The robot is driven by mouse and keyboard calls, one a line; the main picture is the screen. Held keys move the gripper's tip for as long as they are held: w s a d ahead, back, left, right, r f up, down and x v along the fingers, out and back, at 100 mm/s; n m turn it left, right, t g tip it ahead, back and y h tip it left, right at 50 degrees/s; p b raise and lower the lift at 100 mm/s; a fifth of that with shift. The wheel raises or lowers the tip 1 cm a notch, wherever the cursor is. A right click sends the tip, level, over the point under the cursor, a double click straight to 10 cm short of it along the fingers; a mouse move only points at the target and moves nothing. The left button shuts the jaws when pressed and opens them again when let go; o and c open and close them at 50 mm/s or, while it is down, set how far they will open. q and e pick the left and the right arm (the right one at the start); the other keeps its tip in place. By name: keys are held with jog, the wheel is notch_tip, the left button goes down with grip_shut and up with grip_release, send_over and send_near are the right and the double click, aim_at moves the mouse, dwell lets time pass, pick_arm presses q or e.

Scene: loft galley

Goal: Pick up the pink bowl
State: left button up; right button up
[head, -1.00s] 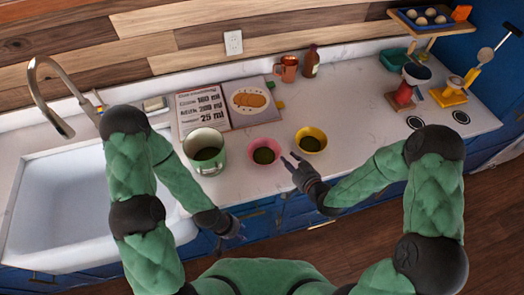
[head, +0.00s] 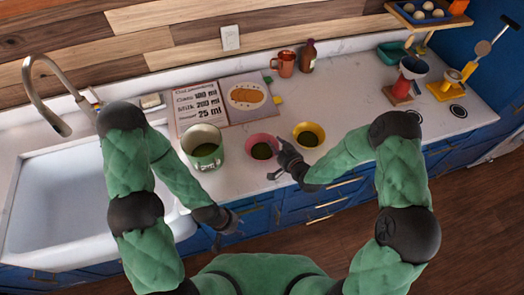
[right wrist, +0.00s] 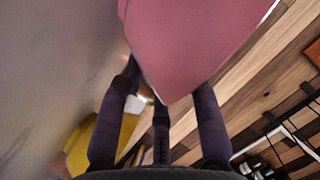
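The pink bowl (head: 262,139) stands upright on the counter with dark green contents, between a large green-white pot (head: 205,155) and a yellow bowl (head: 309,130). My right gripper (head: 276,161) is open at the pink bowl's right front side, its fingers spread. In the right wrist view the pink bowl (right wrist: 195,40) fills the upper middle, very close to the spread fingers (right wrist: 167,92); I cannot tell whether they touch it. My left gripper (head: 234,222) hangs low in front of the counter edge, away from the bowl; its finger opening is unclear.
A recipe book (head: 247,97) lies open behind the bowls. A copper mug (head: 284,65) and a brown bottle (head: 308,56) stand farther back. The sink (head: 62,195) is at left. The counter right of the yellow bowl is mostly clear.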

jog(key=shift+c, duration=0.3)
grip_shut()
jog(key=shift+r, duration=0.15)
jog(key=shift+r, duration=0.5)
notch_tip(320, 180, up, 2)
jog(key=shift+a+r, duration=0.1)
jog(key=shift+r, duration=0.1)
jog(key=s+a+r, duration=0.6)
jog(key=s+r, duration=0.3)
jog(key=s, duration=0.3)
jog(key=shift+s+r+p, duration=0.2)
jog(key=shift+s+p, duration=0.05)
jog(key=shift+p, duration=0.15)
